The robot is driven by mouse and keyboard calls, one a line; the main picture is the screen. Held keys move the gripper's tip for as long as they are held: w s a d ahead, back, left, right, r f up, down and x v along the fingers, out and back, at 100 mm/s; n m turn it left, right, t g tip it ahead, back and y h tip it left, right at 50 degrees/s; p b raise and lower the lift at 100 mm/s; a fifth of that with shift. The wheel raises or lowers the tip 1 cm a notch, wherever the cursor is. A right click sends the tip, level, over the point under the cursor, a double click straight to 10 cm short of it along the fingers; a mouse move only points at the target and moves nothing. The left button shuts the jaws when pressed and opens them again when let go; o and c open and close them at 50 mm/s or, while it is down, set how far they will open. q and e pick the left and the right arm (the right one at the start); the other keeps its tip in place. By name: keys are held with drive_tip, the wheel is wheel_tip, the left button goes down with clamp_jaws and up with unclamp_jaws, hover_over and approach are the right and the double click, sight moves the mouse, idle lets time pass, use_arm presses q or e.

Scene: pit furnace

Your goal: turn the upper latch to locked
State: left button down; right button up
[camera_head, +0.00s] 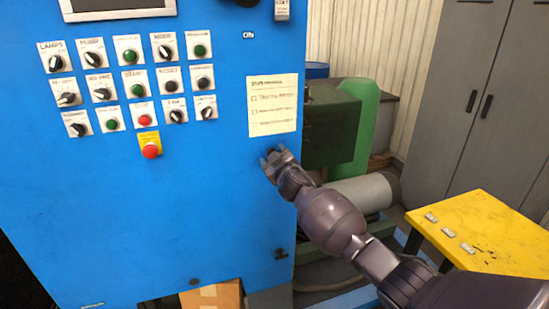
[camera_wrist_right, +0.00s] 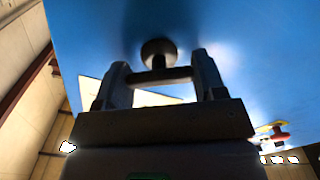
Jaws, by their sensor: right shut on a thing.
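My right gripper (camera_head: 272,156) is at the right edge of the blue cabinet door, just below the paper sheet. It is shut on the upper latch, which it mostly hides in the head view. In the right wrist view, the latch (camera_wrist_right: 158,52) shows as a dark round hub on the blue panel, with a dark bar across between the two fingers of the gripper (camera_wrist_right: 163,80). The bar looks about level across the fingers. A lower latch (camera_head: 281,254) sits further down the same door edge, clear of my arm. My left gripper is out of view.
The blue cabinet (camera_head: 130,220) carries rows of knobs and buttons and a red emergency button (camera_head: 151,151). A yellow table (camera_head: 490,235) stands at the right. A green machine (camera_head: 335,125) and a grey cylinder (camera_head: 360,193) stand behind my right arm.

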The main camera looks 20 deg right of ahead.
drive_tip(key=n, duration=0.5)
drive_tip(key=shift+a+n, duration=0.1)
drive_tip(key=shift+n, duration=0.2)
drive_tip(key=n, duration=0.5)
drive_tip(key=shift+f, duration=0.15)
drive_tip(key=shift+n, duration=0.4)
drive_tip(key=o, duration=0.9)
drive_tip(key=shift+p, duration=0.3)
drive_tip(key=shift+s+d, duration=0.2)
drive_tip(key=shift+s, duration=5.2)
